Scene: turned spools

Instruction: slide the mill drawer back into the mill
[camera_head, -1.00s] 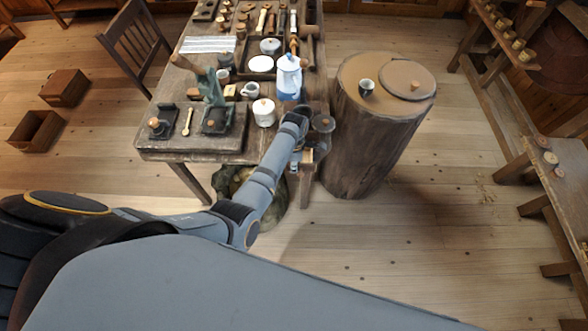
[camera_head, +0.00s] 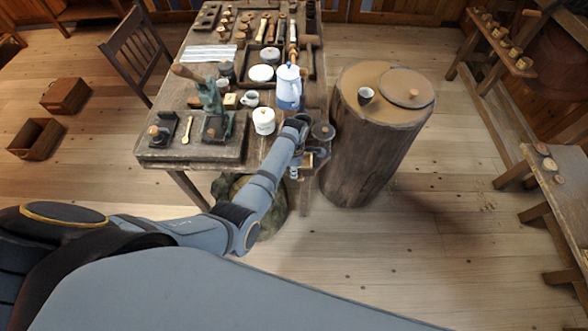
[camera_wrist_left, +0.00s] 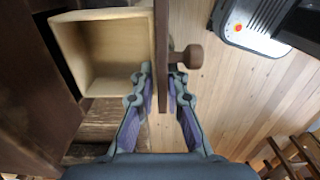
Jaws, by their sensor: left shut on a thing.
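The mill (camera_head: 322,132) stands at the near right corner of the table, partly hidden by my left arm. In the left wrist view its dark body is at the left, and the mill drawer (camera_wrist_left: 112,50) sticks out of it, open and pale inside, with no contents visible. The drawer has a dark front panel and a round brown knob (camera_wrist_left: 188,58). My left gripper (camera_wrist_left: 162,76) is shut on the near end of the front panel, one finger on the inner side, the other outside near the knob. My right gripper is not in view.
A white lidded jar (camera_head: 264,122), a blue-and-white pot (camera_head: 289,88) and a cup (camera_head: 250,99) stand on the table near my arm. A large stump (camera_head: 365,150) is close on the right. The floor in front is clear.

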